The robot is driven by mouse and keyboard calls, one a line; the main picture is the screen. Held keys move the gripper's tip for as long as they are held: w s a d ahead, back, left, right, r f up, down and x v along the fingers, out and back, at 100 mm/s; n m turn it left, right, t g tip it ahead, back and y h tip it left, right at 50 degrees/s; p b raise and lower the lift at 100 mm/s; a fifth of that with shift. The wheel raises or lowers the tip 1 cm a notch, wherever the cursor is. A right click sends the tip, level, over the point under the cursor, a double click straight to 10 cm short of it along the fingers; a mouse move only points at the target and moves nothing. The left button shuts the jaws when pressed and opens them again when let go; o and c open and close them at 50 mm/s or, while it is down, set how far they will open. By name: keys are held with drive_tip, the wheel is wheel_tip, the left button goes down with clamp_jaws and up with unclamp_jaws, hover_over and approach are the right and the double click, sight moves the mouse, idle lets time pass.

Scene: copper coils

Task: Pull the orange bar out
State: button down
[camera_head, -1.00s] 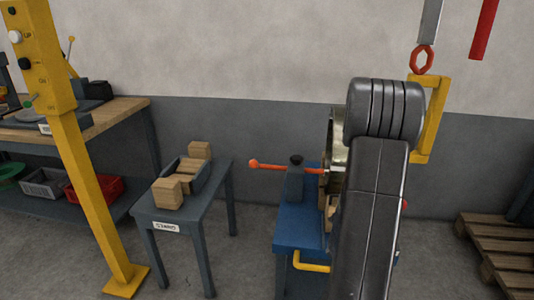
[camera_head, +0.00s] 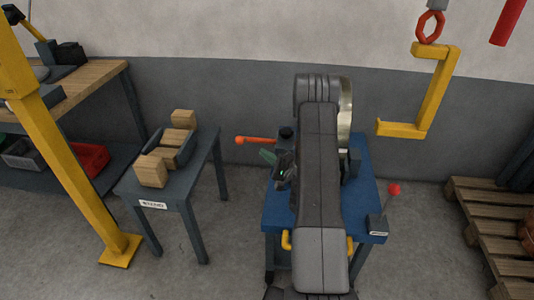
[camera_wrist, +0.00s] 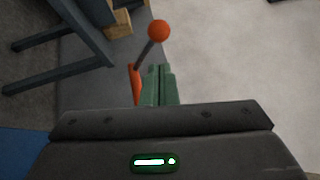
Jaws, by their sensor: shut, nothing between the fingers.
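The orange bar (camera_head: 258,140) with a ball end sticks out to the left at the blue stand in the head view. Its far end is hidden behind a dark knobbed post and my arm. In the wrist view its orange ball (camera_wrist: 158,31) is beyond my fingertips, and an orange part (camera_wrist: 135,85) lies just left of them. My gripper (camera_head: 268,157) shows its green fingers just below and in front of the bar. In the wrist view my gripper (camera_wrist: 158,75) has its green fingers together, with nothing between them. I cannot tell whether they touch the bar.
A shiny metal coil (camera_head: 345,115) stands on the blue stand (camera_head: 368,205), partly behind my arm. A red-ball lever (camera_head: 393,189) is at the stand's right. A grey table (camera_head: 205,165) with a wooden cradle is left. A yellow hook (camera_head: 437,90) hangs at right.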

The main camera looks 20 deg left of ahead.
drive_tip(key=x, duration=0.7)
drive_tip(key=a, duration=0.1)
drive_tip(key=a+b, duration=0.1)
drive_tip(key=a, duration=0.1)
drive_tip(key=shift+s+a, duration=0.1)
drive_tip(key=shift+s, duration=0.3)
drive_tip(key=shift+r, duration=0.1)
drive_tip(key=shift+s, duration=0.1)
